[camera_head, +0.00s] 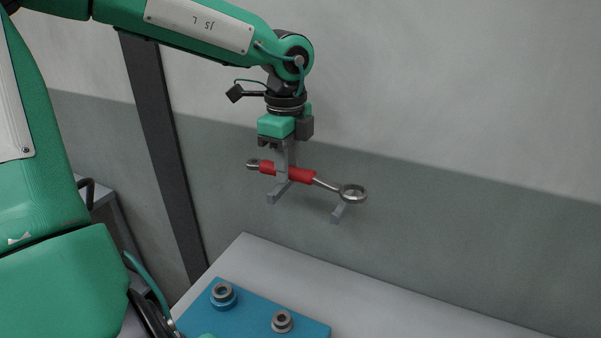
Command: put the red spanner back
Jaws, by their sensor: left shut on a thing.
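The red spanner (302,176) has a red grip, a small steel end at the left and a larger steel ring at the right. My left gripper (286,167) points down and is shut on its red grip. The spanner lies nearly level, dipping to the right in the picture, in front of the grey wall. Two short grey pegs, a left one (278,193) and a right one (338,213), show just below it. I cannot tell whether the spanner touches them. My right gripper is not in view.
A pale table (400,305) stands below against the wall. A blue plate (250,310) on it carries two round metal collars, one at the left (223,292) and one at the right (282,321). A dark post (160,130) runs down the wall at the left.

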